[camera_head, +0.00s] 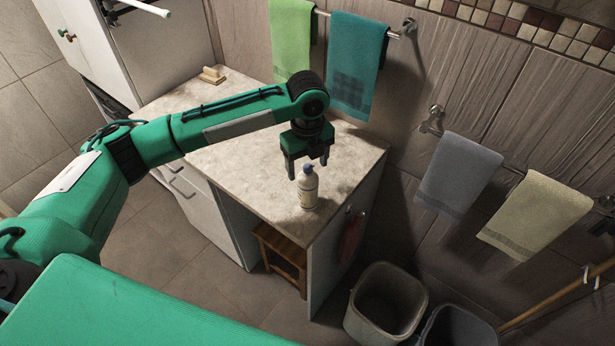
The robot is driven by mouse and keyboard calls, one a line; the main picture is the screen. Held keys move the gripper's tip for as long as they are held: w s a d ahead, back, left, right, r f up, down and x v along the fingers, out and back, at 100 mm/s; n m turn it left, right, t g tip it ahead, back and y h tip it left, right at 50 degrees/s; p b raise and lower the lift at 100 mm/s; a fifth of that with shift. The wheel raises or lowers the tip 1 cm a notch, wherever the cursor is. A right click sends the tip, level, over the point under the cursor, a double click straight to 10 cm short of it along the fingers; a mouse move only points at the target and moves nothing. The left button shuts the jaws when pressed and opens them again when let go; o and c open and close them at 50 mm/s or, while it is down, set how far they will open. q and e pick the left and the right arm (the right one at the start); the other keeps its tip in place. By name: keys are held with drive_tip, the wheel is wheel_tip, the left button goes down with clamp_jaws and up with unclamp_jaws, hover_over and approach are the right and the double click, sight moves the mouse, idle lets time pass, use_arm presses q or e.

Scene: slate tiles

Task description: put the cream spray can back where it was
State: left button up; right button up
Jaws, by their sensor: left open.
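The cream spray can (308,190) stands upright on the pale stone counter top (240,165), near its front right part. It has a darker bluish-grey cap. My left gripper (307,172) points down right at the can's top, with its two dark fingers apart. One finger shows to the left of the cap and one to the right. I cannot tell whether the fingers are around the cap or behind it. The can rests on the counter. My right gripper is not in view.
A small wooden brush or block (212,75) lies at the counter's back left. Towels hang on the wall, a teal one (357,65) just behind my arm. A wooden stool (280,255) stands under the counter. Two bins, one grey (386,300), stand on the floor at right.

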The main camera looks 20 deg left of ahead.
use_arm(q)
wheel_tip(320, 180, up, 7)
drive_tip(key=shift+f+b, duration=0.1)
drive_tip(key=shift+b, duration=0.45)
